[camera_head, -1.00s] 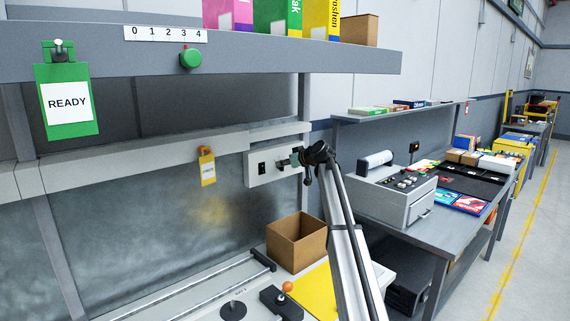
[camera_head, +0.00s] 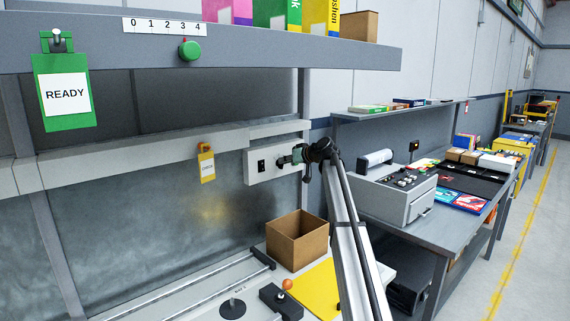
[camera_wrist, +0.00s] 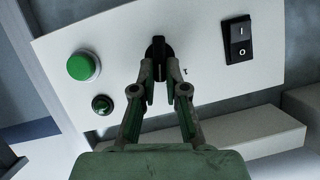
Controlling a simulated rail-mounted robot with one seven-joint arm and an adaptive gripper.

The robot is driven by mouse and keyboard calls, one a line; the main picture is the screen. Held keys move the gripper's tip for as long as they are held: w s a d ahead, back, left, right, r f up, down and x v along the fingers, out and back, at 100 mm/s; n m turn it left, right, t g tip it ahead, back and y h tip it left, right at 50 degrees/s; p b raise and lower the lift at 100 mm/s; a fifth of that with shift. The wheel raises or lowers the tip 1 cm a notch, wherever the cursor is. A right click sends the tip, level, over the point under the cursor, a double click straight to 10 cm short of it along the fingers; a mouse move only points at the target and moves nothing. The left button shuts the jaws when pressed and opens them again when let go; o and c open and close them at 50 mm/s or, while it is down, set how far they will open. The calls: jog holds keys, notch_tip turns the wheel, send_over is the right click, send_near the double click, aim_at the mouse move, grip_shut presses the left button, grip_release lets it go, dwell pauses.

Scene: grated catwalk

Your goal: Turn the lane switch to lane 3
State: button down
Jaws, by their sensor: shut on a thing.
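The lane switch appears to be the black rotary knob (camera_wrist: 158,50) on a pale control panel (camera_wrist: 205,60) in the wrist view. My gripper (camera_wrist: 159,74) is shut on the knob, with one finger on each side. In the head view, my gripper (camera_head: 292,157) reaches the front of the panel (camera_head: 257,177), and the knob is hidden there.
A 0-to-4 number strip (camera_head: 165,27) is on the shelf edge above a green round button (camera_head: 190,50). A cardboard box (camera_head: 297,240) stands below.

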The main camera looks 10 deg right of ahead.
jog(key=shift+w+d+f+m+g+y+b, duration=0.15)
jog(key=shift+m+y+b, duration=0.25)
jog(key=shift+m, duration=0.35)
jog(key=shift+w+d+m+g+y+b, duration=0.1)
jog(key=shift+m+g+y+b, duration=0.1)
jog(key=shift+m+y, duration=0.45)
jog(key=shift+w+d+f+m+g+y+b, duration=0.15)
jog(key=shift+m+y+b, duration=0.15)
jog(key=shift+m, duration=0.5)
jog(key=shift+s, duration=0.1)
jog(key=c, duration=1.2)
grip_release()
jog(key=v, duration=1.2)
